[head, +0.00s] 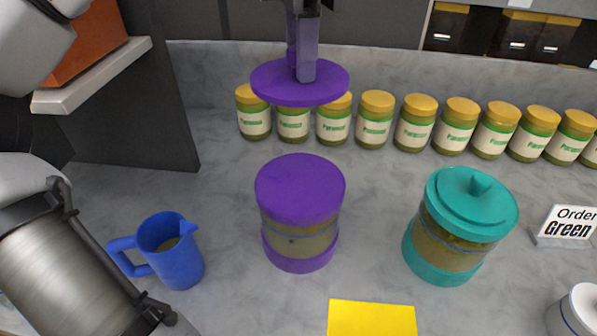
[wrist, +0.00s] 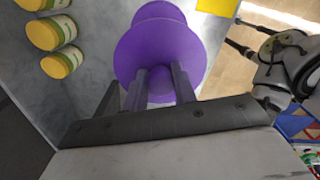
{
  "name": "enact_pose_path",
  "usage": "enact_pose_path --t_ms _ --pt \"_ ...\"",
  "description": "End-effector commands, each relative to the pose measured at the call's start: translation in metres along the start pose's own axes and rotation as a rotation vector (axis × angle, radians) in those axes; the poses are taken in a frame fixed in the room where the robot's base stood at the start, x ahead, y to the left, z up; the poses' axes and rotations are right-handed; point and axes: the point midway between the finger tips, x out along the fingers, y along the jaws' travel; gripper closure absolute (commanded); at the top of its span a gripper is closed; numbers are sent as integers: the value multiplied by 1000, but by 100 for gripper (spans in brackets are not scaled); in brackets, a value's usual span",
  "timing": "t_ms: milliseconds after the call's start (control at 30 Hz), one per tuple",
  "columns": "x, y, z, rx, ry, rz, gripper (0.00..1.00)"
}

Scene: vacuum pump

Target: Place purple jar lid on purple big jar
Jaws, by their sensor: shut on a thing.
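The purple lid (head: 300,82) is a flat disc with an upright handle, held in the air above and behind the purple big jar. My gripper (head: 304,72) is shut on the lid's handle. In the wrist view the lid (wrist: 158,48) lies just beyond my gripper (wrist: 160,84) and overlaps the jar. The purple big jar (head: 299,205) stands upright on the counter, with a purple top and base and a greenish-brown body. Part of its purple top also shows past the lid in the wrist view (wrist: 160,10). The lid and jar are apart in the head view.
A teal lidded jar (head: 462,225) stands right of the purple jar, and a blue jug (head: 170,250) stands to the left. A row of small yellow-capped jars (head: 375,120) lines the back. A yellow sheet (head: 372,318) lies in front. An order sign (head: 567,226) stands at right.

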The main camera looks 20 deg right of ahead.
Motion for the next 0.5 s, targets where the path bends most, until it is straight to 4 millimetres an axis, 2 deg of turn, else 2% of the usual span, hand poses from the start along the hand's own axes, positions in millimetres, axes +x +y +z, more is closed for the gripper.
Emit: enact_pose_path --t_ms 33,100,167,500 --pt "23 0 0 2 -1 -2 96" --pt "39 0 0 1 -1 -1 96" --pt "46 0 0 5 -2 -4 96" --pt "120 -1 -1 2 0 -1 96"
